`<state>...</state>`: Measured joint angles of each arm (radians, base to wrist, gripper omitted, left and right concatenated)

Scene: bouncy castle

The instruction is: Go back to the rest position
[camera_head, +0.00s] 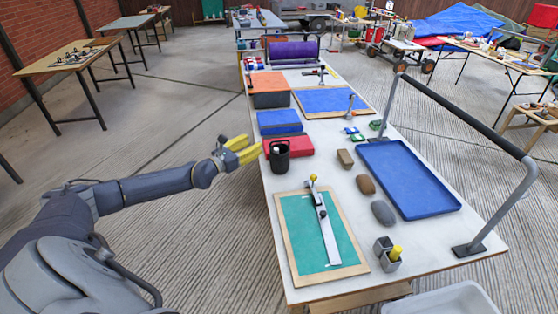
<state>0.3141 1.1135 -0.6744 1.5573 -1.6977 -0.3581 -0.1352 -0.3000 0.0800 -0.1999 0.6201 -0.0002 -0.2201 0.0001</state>
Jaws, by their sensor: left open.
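My left gripper (254,148) has yellow fingers and is open, with nothing seen between them. It hangs over the left edge of the white table (333,180), just left of a black cup (280,160) and clear of it. My left arm reaches in from the lower left, stretched out over the floor. My right gripper is not in view.
A red box (302,147) and a blue box (279,122) are near the gripper. A green board (300,235), blue tray (412,180), stones (383,212) and a grey rail (505,205) are farther right.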

